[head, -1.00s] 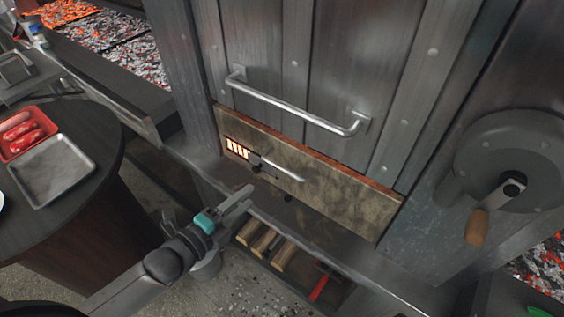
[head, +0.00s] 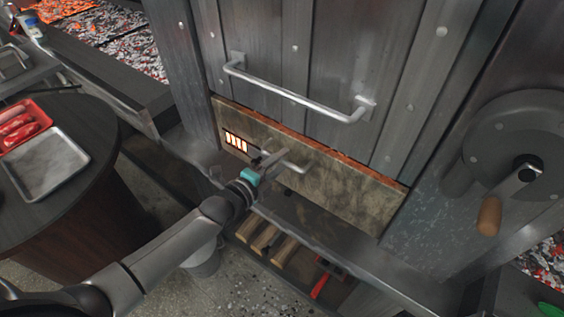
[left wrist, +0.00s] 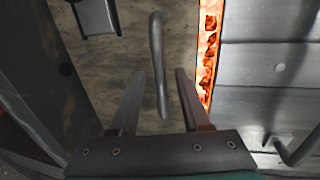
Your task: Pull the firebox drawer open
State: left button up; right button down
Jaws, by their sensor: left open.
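The firebox drawer (head: 345,195) is a mottled brown panel low on the grey metal front, and it looks shut. Its bar handle (head: 298,167) is partly hidden by my left gripper (head: 270,161) in the head view. In the left wrist view, the handle (left wrist: 156,55) runs lengthwise between the two open fingers of the left gripper (left wrist: 158,95), with a gap on each side. The drawer face (left wrist: 115,65) lies behind it. I cannot tell whether either finger touches the handle. My right gripper is not in view.
A long door handle (head: 295,97) is above the drawer. Glowing vent slots (head: 235,142) are at the drawer's left. A crank wheel (head: 520,150) stands at right. Logs (head: 265,240) lie on a shelf below. A round table (head: 85,190) with trays is at left.

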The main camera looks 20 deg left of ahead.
pick_arm(q)
jog(key=shift+w+d+f, duration=0.1)
jog(key=shift+w+d, duration=0.15)
jog(key=shift+w, duration=0.35)
jog(key=shift+c, duration=0.2)
grip_shut()
dwell(1.0)
